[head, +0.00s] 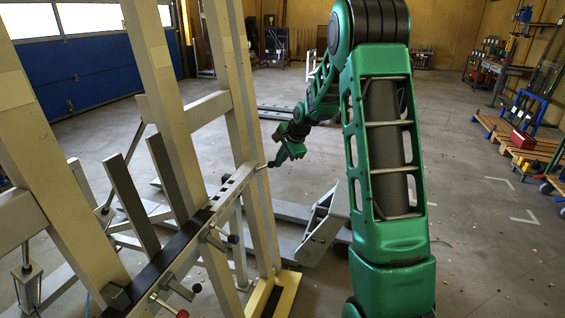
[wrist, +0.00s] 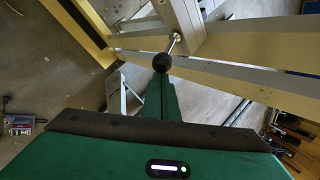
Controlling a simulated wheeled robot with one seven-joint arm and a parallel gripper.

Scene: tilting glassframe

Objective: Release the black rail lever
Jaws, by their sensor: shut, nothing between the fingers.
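A lever with a round black knob (wrist: 162,62) on a thin metal rod sticks out from the end of a grey rail in the wrist view. In the head view my gripper (head: 274,163) is beside the rail's far end.
Cream frame posts (head: 245,100) stand left of my arm. A grey metal base (head: 320,232) lies below.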

